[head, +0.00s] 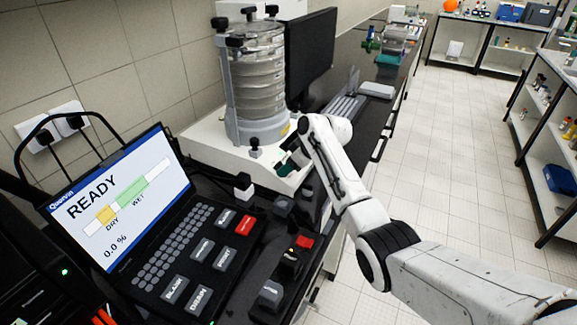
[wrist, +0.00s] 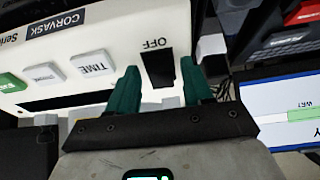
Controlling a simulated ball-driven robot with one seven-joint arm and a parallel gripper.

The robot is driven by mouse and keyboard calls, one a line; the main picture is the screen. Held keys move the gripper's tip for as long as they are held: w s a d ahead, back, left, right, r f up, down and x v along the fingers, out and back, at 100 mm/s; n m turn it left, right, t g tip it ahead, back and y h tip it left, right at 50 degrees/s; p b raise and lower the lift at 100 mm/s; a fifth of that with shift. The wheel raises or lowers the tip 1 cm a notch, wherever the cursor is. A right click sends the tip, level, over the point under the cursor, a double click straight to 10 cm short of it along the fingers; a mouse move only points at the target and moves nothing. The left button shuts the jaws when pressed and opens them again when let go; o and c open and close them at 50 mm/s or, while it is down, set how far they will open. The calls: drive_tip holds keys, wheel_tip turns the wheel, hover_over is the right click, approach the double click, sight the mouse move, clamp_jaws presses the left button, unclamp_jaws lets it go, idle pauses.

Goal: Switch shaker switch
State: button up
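The sieve shaker (head: 258,85) is a stack of round metal sieves on a white base (head: 205,140) on the dark bench. In the wrist view its white front panel (wrist: 110,40) carries a black switch (wrist: 160,66) beside the printed word OFF. My gripper (wrist: 160,78) has two green fingers, set apart with nothing held between them. The switch shows between the fingertips; I cannot tell whether they touch it. In the head view my gripper (head: 287,166) is at the front of the shaker base, partly hidden by my arm. The switch cannot be made out there.
A keypad instrument with a screen (head: 120,195) reading READY stands at the left; its screen also shows in the wrist view (wrist: 285,112). A TIME button (wrist: 92,66) and a green button (wrist: 10,82) are on the shaker panel. A black monitor (head: 310,50) stands behind. The floor at right is clear.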

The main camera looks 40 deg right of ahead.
drive_tip(key=shift+o, duration=0.2)
drive_tip(key=shift+s+r, duration=0.1)
drive_tip(key=b+v, duration=0.1)
drive_tip(key=v, duration=0.9)
drive_tip(key=shift+r, duration=0.2)
drive_tip(key=shift+s+d+f, duration=0.1)
drive_tip(key=shift+s+d, duration=0.05)
drive_tip(key=shift+s, duration=0.05)
